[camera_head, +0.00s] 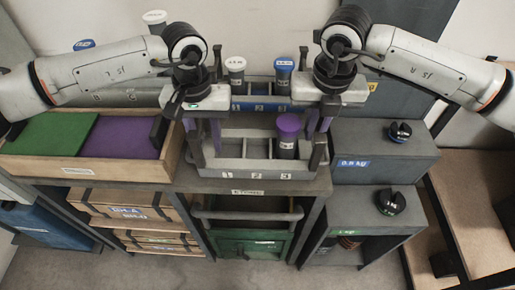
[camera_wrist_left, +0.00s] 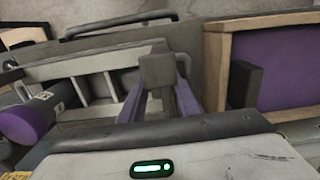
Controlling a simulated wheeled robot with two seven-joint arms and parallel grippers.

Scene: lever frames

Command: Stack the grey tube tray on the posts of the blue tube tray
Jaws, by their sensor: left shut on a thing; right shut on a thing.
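The grey tube tray (camera_head: 232,165) is at the front of the bench in the head view, with numbered slots and a purple-capped tube (camera_head: 288,136) upright at its right. My left gripper (camera_head: 203,148) is shut on the tray's left end, and my right gripper (camera_head: 317,148) is shut on its right end. The tray also shows in the left wrist view (camera_wrist_left: 97,86), beside purple uprights. I cannot tell whether its underside touches the bench. The blue tube tray (camera_head: 262,104) stands behind it, partly hidden, holding a white-capped tube (camera_head: 236,74) and a blue-capped tube (camera_head: 284,75).
A wooden bin with green and purple panels (camera_head: 120,138) stands to the left. A grey cabinet (camera_head: 385,160) with round black weights (camera_head: 399,132) stands to the right. Another white-capped tube (camera_head: 155,20) is at the back left. Drawers and shelves lie below the bench's front edge (camera_head: 250,187).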

